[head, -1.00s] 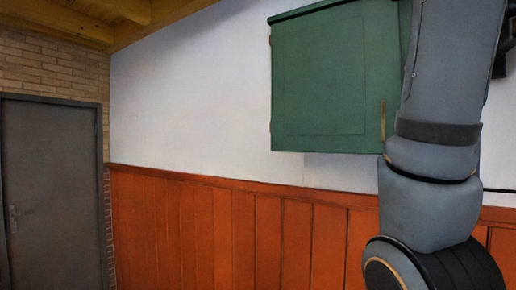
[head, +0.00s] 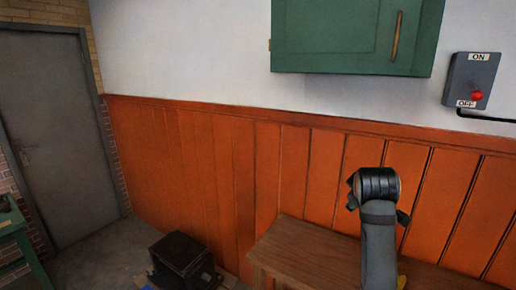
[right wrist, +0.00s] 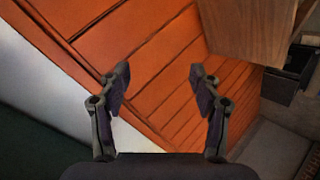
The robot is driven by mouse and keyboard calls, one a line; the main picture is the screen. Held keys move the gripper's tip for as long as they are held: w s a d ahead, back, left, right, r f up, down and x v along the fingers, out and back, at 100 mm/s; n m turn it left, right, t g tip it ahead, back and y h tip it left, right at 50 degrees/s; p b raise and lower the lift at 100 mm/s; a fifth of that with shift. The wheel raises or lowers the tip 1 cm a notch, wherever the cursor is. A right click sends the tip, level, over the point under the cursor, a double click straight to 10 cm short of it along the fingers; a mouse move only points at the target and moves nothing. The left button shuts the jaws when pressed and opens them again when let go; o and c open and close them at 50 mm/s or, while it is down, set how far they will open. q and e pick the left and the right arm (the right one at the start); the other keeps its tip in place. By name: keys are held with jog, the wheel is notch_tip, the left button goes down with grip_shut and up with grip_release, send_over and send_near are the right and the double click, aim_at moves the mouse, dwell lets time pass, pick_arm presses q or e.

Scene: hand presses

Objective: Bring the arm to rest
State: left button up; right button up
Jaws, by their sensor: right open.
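My right arm (head: 378,235) stands low in the head view, in front of the orange panelling and over the wooden bench. Orange boards show behind the fingers. My left gripper is in neither view.
A wooden bench (head: 285,250) runs along the wall; its wood also shows in the wrist view (right wrist: 250,28). A black box (head: 180,258) stands on the floor left of it. A green cabinet (head: 335,38) and a grey ON/OFF switch box (head: 464,78) hang above.

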jog(key=s+f+m+g, duration=0.1)
jog(key=s+f, duration=0.3)
jog(key=f, duration=0.3)
jog(key=s+f+m+g+y, duration=0.1)
jog(key=s+f, duration=0.3)
jog(key=f, duration=0.3)
jog(key=s+f+m+g, duration=0.1)
jog(key=s+f, duration=0.3)
jog(key=f, duration=0.3)
jog(key=s+a+f+m+g+y, duration=0.1)
jog(key=s+a+f+m+g, duration=0.1)
jog(key=s+f, duration=0.6)
jog(key=s+a+f+m+g+y, duration=0.15)
jog(key=s+f, duration=0.25)
jog(key=s, duration=0.8)
notch_tip(320, 180, down, 28)
jog(key=s+d+g+b, duration=0.1)
jog(key=s+d+b, duration=0.1)
jog(key=s+d+f+g+b, duration=0.1)
jog(key=s+f+b, duration=0.1)
jog(key=s+f, duration=1.6)
jog(key=shift+s+d+f, duration=0.15)
jog(key=shift+s+f, duration=0.1)
jog(key=shift+f, duration=0.25)
